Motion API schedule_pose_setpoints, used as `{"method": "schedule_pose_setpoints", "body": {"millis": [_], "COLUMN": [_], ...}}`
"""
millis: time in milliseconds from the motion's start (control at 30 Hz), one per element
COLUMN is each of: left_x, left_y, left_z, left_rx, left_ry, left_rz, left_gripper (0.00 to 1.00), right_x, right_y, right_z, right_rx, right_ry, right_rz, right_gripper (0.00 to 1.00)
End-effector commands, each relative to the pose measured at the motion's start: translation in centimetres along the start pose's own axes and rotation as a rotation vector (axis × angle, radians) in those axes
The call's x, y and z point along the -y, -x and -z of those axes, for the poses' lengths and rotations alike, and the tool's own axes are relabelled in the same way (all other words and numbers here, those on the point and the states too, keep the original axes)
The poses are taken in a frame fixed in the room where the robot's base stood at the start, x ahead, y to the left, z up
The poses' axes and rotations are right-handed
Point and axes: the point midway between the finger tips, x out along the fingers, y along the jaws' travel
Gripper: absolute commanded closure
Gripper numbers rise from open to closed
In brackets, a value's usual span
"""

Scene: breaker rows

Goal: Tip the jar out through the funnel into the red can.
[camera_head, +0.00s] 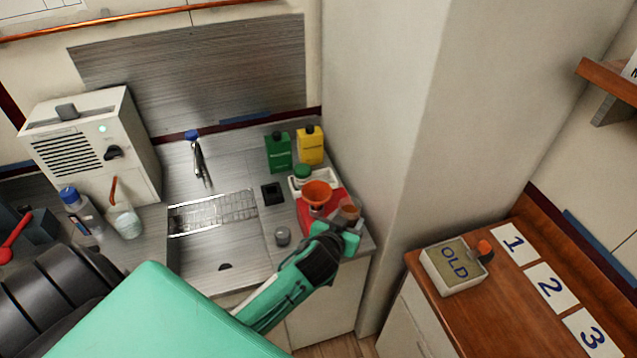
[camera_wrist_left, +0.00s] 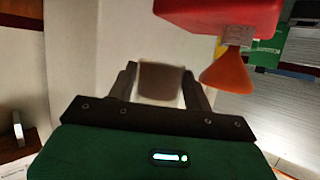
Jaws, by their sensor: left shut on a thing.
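An orange funnel (camera_head: 317,192) sits in the top of the red can (camera_head: 306,216), which stands near the right end of the counter. My left gripper (camera_head: 345,224) is shut on a small jar (camera_head: 350,209) with brownish contents, just to the right of the funnel. In the left wrist view the jar (camera_wrist_left: 161,83) is between the two fingers (camera_wrist_left: 162,88), apart from the funnel (camera_wrist_left: 228,72) and the red can (camera_wrist_left: 215,14). My left arm hides part of the can in the head view. My right gripper is not in view.
Green (camera_head: 278,152) and yellow (camera_head: 310,145) containers stand behind the can, with a white tray (camera_head: 296,183) nearer. A sink (camera_head: 215,245) with a rack lies to the left. A wall column (camera_head: 385,120) rises close on the right.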

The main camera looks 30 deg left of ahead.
Motion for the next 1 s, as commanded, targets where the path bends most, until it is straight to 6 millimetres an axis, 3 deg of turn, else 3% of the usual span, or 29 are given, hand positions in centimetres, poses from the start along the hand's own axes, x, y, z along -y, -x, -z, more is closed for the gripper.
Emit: {"method": "schedule_pose_setpoints", "body": {"millis": [100,433,633,1000], "left_x": [0.0,-0.3,-0.5,-0.5], "left_y": [-2.2,-7.1,-8.2,-8.3], "left_z": [0.8,0.9,0.8,0.7], "left_rx": [0.002,0.01,0.012,0.012], "left_ry": [0.008,0.022,0.024,0.028], "left_rz": [0.015,0.03,0.031,0.029], "left_gripper": [0.75,0.75,0.75,0.75], "right_x": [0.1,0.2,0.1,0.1], "right_y": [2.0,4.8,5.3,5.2], "right_z": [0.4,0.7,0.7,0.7], "right_rx": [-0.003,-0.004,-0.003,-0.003], "right_ry": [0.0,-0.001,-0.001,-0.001], "right_rz": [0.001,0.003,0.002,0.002], "right_gripper": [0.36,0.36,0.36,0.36]}}
